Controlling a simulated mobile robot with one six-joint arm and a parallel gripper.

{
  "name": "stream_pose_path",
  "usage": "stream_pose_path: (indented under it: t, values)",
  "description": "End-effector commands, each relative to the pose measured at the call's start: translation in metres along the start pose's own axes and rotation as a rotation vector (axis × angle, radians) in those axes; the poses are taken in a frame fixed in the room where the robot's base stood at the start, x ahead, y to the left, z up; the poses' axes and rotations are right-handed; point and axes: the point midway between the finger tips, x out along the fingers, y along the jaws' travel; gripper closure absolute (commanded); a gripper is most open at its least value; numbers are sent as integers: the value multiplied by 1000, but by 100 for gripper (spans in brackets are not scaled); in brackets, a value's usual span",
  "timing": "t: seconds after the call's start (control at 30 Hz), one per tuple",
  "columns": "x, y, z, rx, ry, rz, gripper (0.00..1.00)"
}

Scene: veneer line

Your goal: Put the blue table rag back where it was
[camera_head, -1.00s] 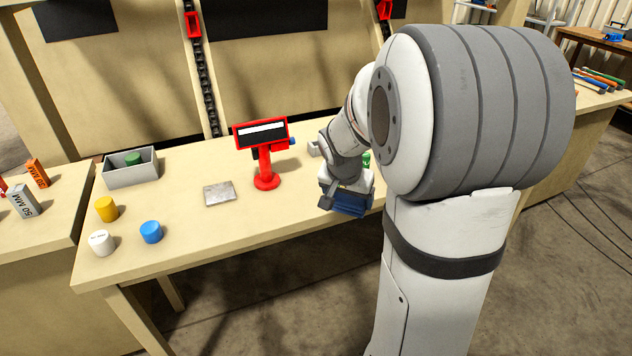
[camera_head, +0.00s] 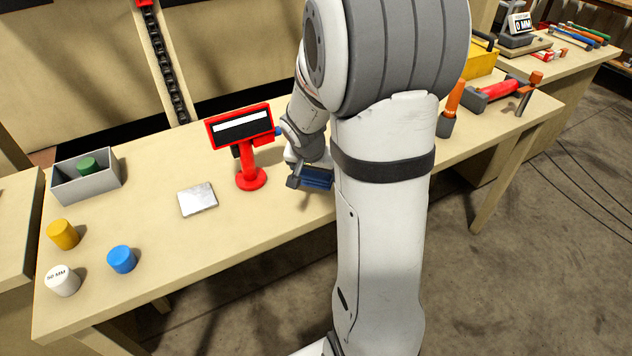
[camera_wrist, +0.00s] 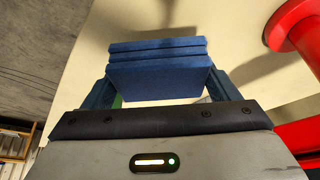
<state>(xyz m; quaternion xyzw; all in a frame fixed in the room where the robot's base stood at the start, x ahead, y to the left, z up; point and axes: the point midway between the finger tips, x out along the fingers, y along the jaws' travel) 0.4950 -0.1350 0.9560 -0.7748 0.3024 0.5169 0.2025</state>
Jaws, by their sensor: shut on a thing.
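The blue table rag (camera_wrist: 160,72) shows as a folded, layered block between the two fingers of my gripper (camera_wrist: 160,90) in the wrist view. My gripper is shut on it. In the head view my gripper (camera_head: 310,182) holds the blue rag (camera_head: 318,178) near the front edge of the workbench (camera_head: 215,245), to the right of the red display stand. Whether the rag touches the bench top cannot be told. My own arm hides the bench just to the right of it.
A red display stand (camera_head: 249,175) stands close left of my gripper. A metal plate (camera_head: 198,199), a grey bin (camera_head: 88,178) and yellow (camera_head: 63,234), white (camera_head: 62,280) and blue (camera_head: 122,259) cylinders are further left. Tools (camera_head: 492,93) lie at the right.

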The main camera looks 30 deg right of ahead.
Motion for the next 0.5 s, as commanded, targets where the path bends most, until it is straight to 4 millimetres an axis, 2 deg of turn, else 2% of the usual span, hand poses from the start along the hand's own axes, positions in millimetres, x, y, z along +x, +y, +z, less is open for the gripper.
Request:
stream_pose_path:
  t: [0.3, 0.5]
  values:
    - [36, 1, 15, 0, -1, 0, 40]
    - [37, 1, 15, 1, 1, -1, 40]
